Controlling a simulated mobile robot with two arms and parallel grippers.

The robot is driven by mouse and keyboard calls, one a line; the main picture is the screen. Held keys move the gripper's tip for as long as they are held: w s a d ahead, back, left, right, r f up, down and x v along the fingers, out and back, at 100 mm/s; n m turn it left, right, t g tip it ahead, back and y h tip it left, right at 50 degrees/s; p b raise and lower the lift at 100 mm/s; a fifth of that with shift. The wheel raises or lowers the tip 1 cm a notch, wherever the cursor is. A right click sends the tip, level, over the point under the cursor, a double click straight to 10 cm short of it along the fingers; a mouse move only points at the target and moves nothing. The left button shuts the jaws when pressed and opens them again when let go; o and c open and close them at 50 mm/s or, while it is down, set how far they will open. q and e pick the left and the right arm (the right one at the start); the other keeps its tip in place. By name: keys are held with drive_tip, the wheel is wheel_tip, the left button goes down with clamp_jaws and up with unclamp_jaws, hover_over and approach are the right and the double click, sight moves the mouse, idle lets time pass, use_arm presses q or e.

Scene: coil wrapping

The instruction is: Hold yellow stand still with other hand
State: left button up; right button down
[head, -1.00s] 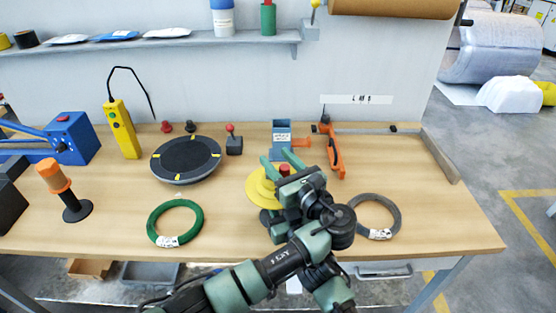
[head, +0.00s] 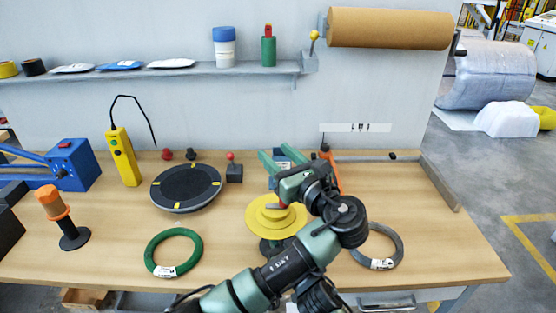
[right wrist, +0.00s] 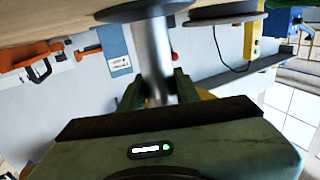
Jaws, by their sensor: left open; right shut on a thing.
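The yellow stand (head: 262,218) has a round stepped disc on a grey post and stands right of centre on the bench in the head view. My left gripper (head: 280,160) is open above its far side, with nothing seen between the fingers, and its wrist covers the disc's right part. A bit of red shows on the disc under that gripper. In the right wrist view, which is upside down, my right gripper (right wrist: 158,90) is shut on the stand's grey post (right wrist: 150,50). The post's dark round base (right wrist: 145,10) lies at the top there.
A green coil (head: 152,248) and a partly hidden grey coil (head: 397,245) lie either side of the stand. A black turntable (head: 185,187) and a red-knobbed box (head: 234,172) stand behind left. An orange tool (head: 334,180) lies behind.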

drive_tip(key=c, duration=0.9)
unclamp_jaws()
drive_tip(key=shift+c, duration=0.2)
